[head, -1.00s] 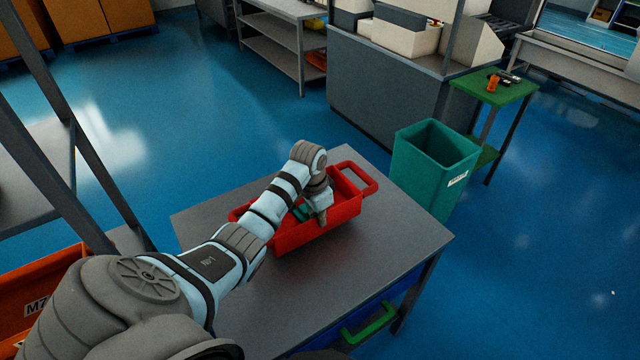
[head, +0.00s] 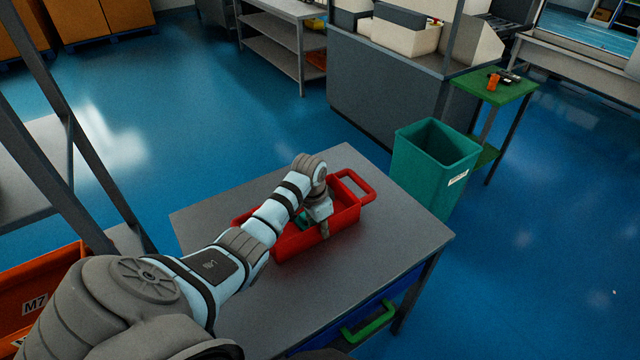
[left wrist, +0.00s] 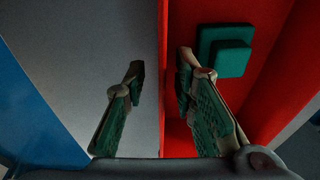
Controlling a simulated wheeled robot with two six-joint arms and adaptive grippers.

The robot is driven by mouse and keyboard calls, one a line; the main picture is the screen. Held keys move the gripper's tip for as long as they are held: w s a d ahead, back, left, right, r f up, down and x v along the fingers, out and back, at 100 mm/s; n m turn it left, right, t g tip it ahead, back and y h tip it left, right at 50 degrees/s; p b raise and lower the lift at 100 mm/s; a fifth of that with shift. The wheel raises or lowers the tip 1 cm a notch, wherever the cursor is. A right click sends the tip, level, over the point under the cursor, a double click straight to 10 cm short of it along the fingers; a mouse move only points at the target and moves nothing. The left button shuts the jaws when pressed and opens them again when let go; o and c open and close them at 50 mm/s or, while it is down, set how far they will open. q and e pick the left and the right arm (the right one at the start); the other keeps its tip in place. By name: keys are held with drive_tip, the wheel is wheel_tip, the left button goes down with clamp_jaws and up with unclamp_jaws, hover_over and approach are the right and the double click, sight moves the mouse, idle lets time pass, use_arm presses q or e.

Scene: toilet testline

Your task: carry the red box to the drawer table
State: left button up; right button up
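The red box (head: 352,212), an open tray with a loop handle at each end, stands on a grey-topped table (head: 400,225) with a blue drawer and green handle (head: 369,322). A green piece (head: 302,217) lies inside the box; it also shows in the left wrist view (left wrist: 228,50). My left gripper (head: 324,232) points down at the box's near long wall. In the left wrist view the fingers (left wrist: 160,72) are apart, one outside the red wall (left wrist: 163,40) over the tabletop and one inside the box. Whether either finger touches the wall is unclear. My right gripper is not in view.
A teal bin (head: 432,170) stands close beyond the table's right side. A green side table (head: 510,92) with small items is behind it. Orange bins (head: 45,295) and a grey rack frame are at the left. Blue floor is open behind and to the right.

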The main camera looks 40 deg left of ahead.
use_arm(q)
wheel_tip(320, 180, up, 12)
drive_tip(key=s+p, duration=0.1)
drive_tip(key=p, duration=0.1)
drive_tip(key=shift+s+a, duration=0.15)
drive_tip(key=shift+s, duration=0.25)
